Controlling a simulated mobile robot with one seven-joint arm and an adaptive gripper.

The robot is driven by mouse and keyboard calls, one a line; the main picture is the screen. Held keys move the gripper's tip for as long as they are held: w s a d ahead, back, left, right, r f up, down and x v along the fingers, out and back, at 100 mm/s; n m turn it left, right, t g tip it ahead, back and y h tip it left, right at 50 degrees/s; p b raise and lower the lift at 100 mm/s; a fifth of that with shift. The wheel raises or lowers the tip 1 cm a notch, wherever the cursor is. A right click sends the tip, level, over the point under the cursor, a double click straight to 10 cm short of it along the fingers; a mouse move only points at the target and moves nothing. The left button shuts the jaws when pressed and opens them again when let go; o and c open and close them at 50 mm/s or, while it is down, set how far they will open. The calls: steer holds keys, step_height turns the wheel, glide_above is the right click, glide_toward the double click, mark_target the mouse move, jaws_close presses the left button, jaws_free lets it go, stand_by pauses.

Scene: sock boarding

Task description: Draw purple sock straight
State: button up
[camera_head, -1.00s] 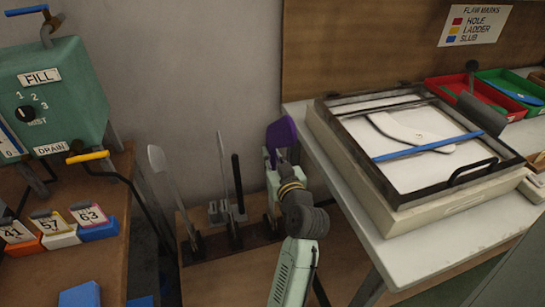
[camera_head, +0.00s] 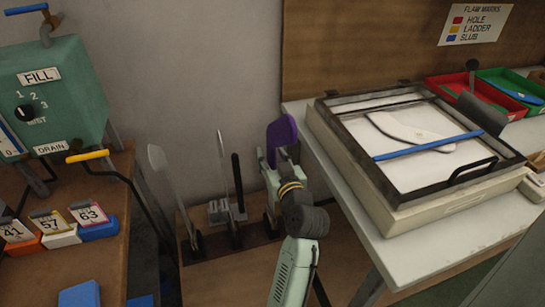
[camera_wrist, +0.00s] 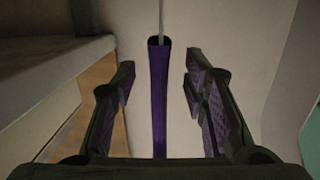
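The purple sock (camera_head: 281,133) stands upright at the rack's right end, behind my arm. In the wrist view the sock (camera_wrist: 158,95) is a narrow upright strip, with a thin grey board edge (camera_wrist: 162,18) showing beyond its open end. My gripper (camera_wrist: 158,88) is open, one finger on each side of the sock, with a visible gap on both sides. In the head view my gripper (camera_head: 281,158) is at the sock's lower part, and my arm hides the board's base.
A white table (camera_head: 440,250) with a framed light box (camera_head: 400,205) is close on the right. The green tank (camera_head: 65,95) is at left.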

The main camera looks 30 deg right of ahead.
steer(key=shift+s, duration=0.1)
steer(key=f+b+v, duration=0.1)
steer(key=v, duration=0.7)
steer(key=shift+s, duration=0.4)
steer(key=shift+a, duration=0.15)
